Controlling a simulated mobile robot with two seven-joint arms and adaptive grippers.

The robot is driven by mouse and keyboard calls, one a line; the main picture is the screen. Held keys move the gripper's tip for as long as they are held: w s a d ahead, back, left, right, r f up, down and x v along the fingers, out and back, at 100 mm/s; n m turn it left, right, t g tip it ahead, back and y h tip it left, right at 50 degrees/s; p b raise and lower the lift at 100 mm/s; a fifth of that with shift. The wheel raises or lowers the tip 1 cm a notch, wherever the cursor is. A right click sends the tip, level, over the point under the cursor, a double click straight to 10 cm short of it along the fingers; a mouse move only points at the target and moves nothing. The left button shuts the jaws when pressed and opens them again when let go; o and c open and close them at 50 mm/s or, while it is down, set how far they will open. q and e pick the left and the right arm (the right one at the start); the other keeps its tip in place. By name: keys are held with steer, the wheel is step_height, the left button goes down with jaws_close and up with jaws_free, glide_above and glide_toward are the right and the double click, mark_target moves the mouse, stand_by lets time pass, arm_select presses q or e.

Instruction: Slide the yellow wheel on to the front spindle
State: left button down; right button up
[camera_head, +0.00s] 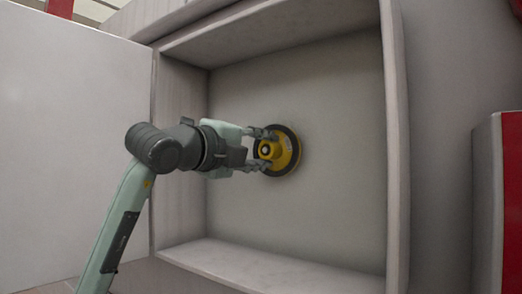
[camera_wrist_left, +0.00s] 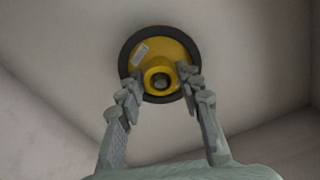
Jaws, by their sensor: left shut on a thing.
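The yellow wheel (camera_head: 285,151) has a dark rim and a raised yellow hub, and stands upright inside the recessed grey box, facing its back wall. My left gripper (camera_head: 266,150) is shut on the wheel's hub. In the left wrist view the wheel (camera_wrist_left: 160,50) shows face on, with a pale label on its upper left and a dark hole in the hub. The two fingers of my left gripper (camera_wrist_left: 162,85) lie on either side of the hub. The front spindle cannot be seen. Whether the wheel touches the back wall cannot be told. My right gripper is out of view.
The open box has a thick frame, with its right edge (camera_head: 396,150) and bottom ledge (camera_head: 270,268) around the wheel. A pale door panel (camera_head: 75,130) stands at the left, behind my arm. A red and grey cabinet (camera_head: 497,200) is at the right. Room around the wheel inside is clear.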

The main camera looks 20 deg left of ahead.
arm_select(q)
steer(key=shift+w+d, duration=0.25)
steer(key=shift+w, duration=0.45)
steer(key=c, duration=1)
jaws_free()
steer(key=shift+o, duration=0.2)
steer(key=v, duration=1.2)
steer(key=shift+r, duration=0.1)
